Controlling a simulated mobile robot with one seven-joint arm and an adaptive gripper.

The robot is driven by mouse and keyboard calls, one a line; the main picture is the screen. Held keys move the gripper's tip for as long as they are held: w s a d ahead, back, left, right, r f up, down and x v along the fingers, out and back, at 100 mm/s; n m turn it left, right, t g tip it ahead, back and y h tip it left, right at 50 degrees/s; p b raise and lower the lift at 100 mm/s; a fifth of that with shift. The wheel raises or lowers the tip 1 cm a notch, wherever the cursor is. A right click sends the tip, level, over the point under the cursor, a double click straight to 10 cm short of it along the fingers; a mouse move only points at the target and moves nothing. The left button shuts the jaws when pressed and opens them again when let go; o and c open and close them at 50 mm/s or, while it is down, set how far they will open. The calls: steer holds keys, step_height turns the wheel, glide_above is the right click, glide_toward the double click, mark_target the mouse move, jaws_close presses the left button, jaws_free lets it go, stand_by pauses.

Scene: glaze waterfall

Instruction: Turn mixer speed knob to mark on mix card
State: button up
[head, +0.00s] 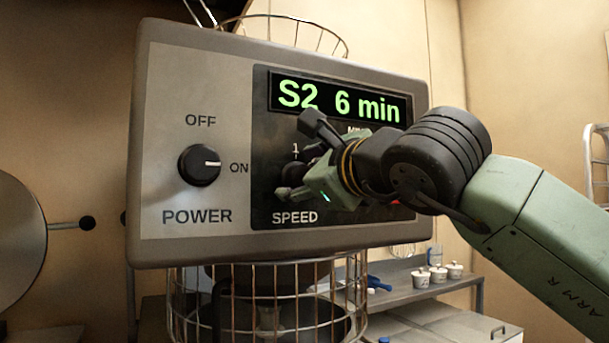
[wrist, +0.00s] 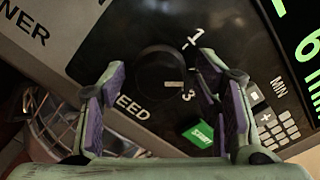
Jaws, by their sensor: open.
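The black speed knob (wrist: 160,72) shows in the wrist view, with a pale pointer mark on its lower right side, towards the "3". A "1" stands above right of it; any mark between is hard to make out. My gripper (head: 297,160) is open at the mixer's control panel (head: 205,63), one finger on each side of the knob. In the wrist view gaps seem to show between fingers and knob; contact cannot be told. In the head view my gripper mostly hides the knob. The display (head: 340,102) reads "S2 6 min". No mix card is seen.
The power knob (head: 199,166) points to ON, left of my gripper. A green start button (wrist: 198,134) and a small keypad (wrist: 272,128) lie close to the right finger. A wire guard (head: 265,310) is below the panel. A shelf with small white cups (head: 438,275) stands behind.

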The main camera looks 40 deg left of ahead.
steer(key=v, duration=1.2)
